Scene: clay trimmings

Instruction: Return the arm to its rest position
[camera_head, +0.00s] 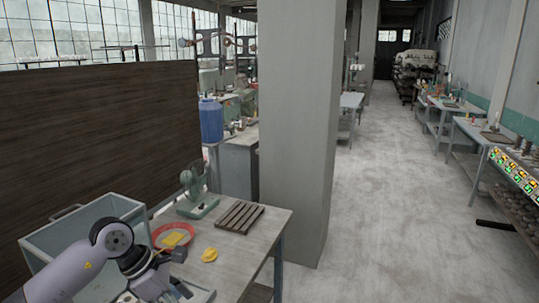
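My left arm comes in at the bottom left of the head view. Its gripper (170,288) is low over the near left part of a worktable (240,245), beside the grey bin (128,207). The fingers are small, dark and partly covered by the wrist, so I cannot tell whether they are open or shut. I see nothing clearly held in them. My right arm and gripper are not in view.
On the table are a red basin (187,233) with a yellow piece (173,239), a yellow lump (209,255), a slatted wooden rack (237,216) and a green device (198,205). A grey pillar (295,130) stands behind. Floor (390,200) to the right is open.

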